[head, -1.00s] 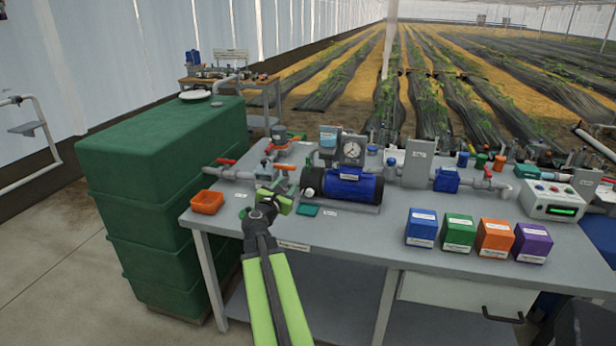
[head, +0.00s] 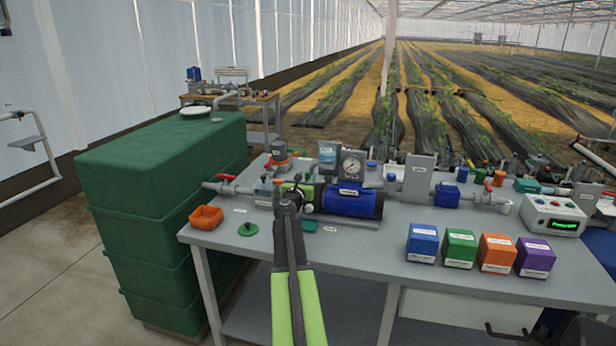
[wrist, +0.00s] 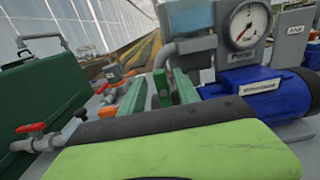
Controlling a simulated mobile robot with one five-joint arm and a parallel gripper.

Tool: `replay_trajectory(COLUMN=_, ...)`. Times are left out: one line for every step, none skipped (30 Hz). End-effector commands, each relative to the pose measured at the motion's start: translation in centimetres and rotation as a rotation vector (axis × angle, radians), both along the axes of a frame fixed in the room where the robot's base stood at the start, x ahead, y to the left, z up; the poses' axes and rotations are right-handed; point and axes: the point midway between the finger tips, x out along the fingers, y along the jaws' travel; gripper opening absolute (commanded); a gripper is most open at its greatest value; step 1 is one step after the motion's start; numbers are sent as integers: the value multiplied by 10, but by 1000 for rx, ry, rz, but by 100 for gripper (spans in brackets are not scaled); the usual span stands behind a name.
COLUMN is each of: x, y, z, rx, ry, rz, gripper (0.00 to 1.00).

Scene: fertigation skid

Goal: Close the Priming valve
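My gripper (head: 303,188) is over the back left of the bench, just left of the blue pump. A red-handled valve (head: 225,177) sits on the grey pipe by the green tank; a red handle also shows at left in the wrist view (wrist: 32,127). More orange-red handles (wrist: 104,89) show beyond the fingers, near the grey-topped filter (head: 280,150). The valve labels are too small to read, so I cannot tell which is the Priming valve. My arm hides part of the pipework.
The blue pump (head: 352,202) and pressure gauge (head: 352,164) stand close right of my gripper. The green tank (head: 165,180) is left. An orange tray (head: 205,218) and green disc (head: 248,229) lie at the bench's left. Coloured boxes (head: 460,250) stand front right.

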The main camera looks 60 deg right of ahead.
Motion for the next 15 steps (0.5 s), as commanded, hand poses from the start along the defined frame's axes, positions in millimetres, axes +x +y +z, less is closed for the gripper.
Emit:
replay_trajectory(x=4, y=-10, z=0, rx=0, ry=0, rz=-1, gripper=38)
replay_trajectory(x=5, y=-13, z=0, rx=0, ry=0, rz=0, gripper=38)
replay_trajectory(x=6, y=-16, z=0, rx=0, ry=0, rz=0, gripper=38)
replay_trajectory(x=7, y=-18, z=0, rx=0, ry=0, rz=1, gripper=38)
replay_trajectory(x=7, y=-19, z=0, rx=0, ry=0, rz=1, gripper=38)
replay_trajectory(x=7, y=-20, z=0, rx=0, ry=0, rz=1, gripper=38)
replay_trajectory(x=8, y=-21, z=0, rx=0, ry=0, rz=1, gripper=38)
replay_trajectory(x=8, y=-21, z=0, rx=0, ry=0, rz=2, gripper=38)
replay_trajectory(x=8, y=-21, z=0, rx=0, ry=0, rz=2, gripper=38)
replay_trajectory(x=8, y=-21, z=0, rx=0, ry=0, rz=2, gripper=38)
replay_trajectory(x=8, y=-21, z=0, rx=0, ry=0, rz=2, gripper=38)
replay_trajectory(x=8, y=-21, z=0, rx=0, ry=0, rz=2, gripper=38)
replay_trajectory(x=8, y=-21, z=0, rx=0, ry=0, rz=2, gripper=38)
replay_trajectory(x=8, y=-20, z=0, rx=0, ry=0, rz=2, gripper=38)
replay_trajectory(x=8, y=-20, z=0, rx=0, ry=0, rz=2, gripper=34)
